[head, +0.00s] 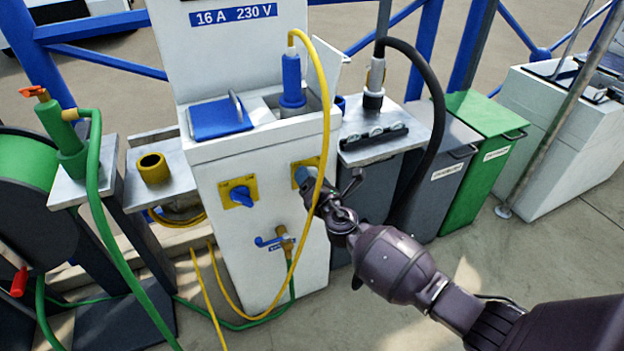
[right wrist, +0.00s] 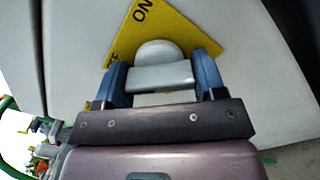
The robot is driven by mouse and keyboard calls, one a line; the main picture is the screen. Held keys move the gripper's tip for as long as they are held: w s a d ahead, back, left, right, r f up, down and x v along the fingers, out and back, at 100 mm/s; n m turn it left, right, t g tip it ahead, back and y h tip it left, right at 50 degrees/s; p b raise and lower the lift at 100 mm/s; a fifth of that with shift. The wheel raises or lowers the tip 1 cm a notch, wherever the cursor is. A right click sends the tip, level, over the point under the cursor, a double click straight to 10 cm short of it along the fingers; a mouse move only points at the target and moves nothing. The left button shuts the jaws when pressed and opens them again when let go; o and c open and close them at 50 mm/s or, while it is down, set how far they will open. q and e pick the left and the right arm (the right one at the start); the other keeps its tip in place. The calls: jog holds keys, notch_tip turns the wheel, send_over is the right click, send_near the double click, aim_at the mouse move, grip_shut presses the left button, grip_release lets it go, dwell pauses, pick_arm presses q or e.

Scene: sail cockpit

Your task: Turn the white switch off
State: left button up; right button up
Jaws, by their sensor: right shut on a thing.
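The white switch (right wrist: 157,51) sits on a yellow plate (right wrist: 188,27) marked "ON" in the right wrist view. Its pale grip bar lies between the two blue fingers of my right gripper (right wrist: 161,72), which is shut on it. In the head view my right gripper (head: 304,176) reaches the front of the white power pedestal (head: 262,165), right of a blue switch (head: 241,196) on its own yellow plate. There the gripper hides the white switch. The knob looks tilted against the plate's edges. My left gripper is not in view.
Grey and green bins (head: 489,124) stand to the right. A green hose (head: 93,175) hangs at left.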

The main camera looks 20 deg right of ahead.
jog(key=o, duration=0.9)
jog(key=shift+s, duration=0.1)
pick_arm(q)
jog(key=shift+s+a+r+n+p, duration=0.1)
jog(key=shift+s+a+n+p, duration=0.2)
jog(key=shift+p, duration=0.5)
pick_arm(e)
jog(key=shift+s+d, duration=0.15)
jog(key=shift+s, duration=5.2)
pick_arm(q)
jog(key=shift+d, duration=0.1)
